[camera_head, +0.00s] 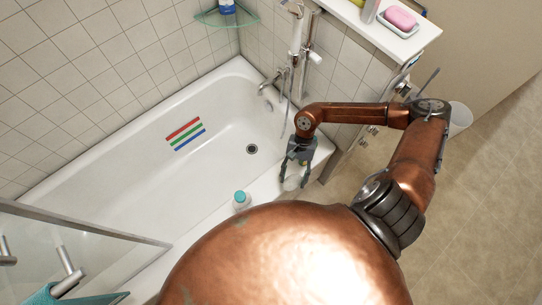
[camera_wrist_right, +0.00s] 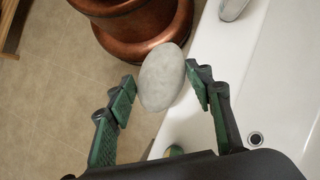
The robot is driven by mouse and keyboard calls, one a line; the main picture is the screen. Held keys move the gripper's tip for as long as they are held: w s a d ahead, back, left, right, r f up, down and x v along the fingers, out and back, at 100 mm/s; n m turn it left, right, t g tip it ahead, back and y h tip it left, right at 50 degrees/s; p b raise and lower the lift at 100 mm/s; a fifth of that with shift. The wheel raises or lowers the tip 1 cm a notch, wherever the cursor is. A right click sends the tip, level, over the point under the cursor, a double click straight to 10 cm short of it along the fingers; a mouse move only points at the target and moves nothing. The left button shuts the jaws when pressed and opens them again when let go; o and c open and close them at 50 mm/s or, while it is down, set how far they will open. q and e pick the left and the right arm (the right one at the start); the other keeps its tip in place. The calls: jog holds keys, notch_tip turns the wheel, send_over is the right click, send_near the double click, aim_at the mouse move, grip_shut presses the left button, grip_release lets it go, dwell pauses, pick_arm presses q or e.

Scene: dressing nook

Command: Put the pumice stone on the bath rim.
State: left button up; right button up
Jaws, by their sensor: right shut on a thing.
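My right gripper (camera_head: 293,181) is shut on the pumice stone (camera_wrist_right: 162,78), a pale grey oval. In the head view, the stone (camera_head: 291,183) shows small between the fingertips, near the outer side of the bath rim (camera_head: 265,189) at its tap end. In the wrist view, the stone lies between the two green-padded fingers, beside the white rim (camera_wrist_right: 211,62), with tan floor under part of it. I cannot tell whether the stone touches the rim. My left gripper is not in view.
A white bottle with a teal cap (camera_head: 241,199) stands on the near rim, left of the gripper. The tap (camera_head: 270,84) and drain (camera_head: 251,149) are beyond. A ledge holds a pink soap (camera_head: 399,18) on a dish. The rim between bottle and gripper looks clear.

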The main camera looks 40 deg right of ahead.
jog(key=b, duration=0.2)
send_over(273, 187)
jog(key=d, duration=0.2)
jog(key=f, duration=0.4)
jog(key=w+f, duration=0.1)
jog(key=f, duration=0.1)
jog(key=shift+a+f, duration=0.15)
jog(key=shift+f, duration=0.15)
jog(key=f, duration=0.2)
jog(key=f+b, duration=0.1)
jog(key=shift+w+a+f, duration=0.15)
jog(key=shift+w+f, duration=0.05)
jog(key=shift+f, duration=0.2)
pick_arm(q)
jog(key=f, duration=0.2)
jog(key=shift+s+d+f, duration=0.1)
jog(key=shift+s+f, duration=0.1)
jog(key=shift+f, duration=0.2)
pick_arm(e)
jog(key=shift+r, duration=0.1)
jog(key=o, duration=0.9)
jog(key=shift+c, duration=0.2)
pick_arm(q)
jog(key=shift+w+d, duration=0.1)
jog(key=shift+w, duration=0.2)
pick_arm(e)
jog(key=shift+o, duration=1.4)
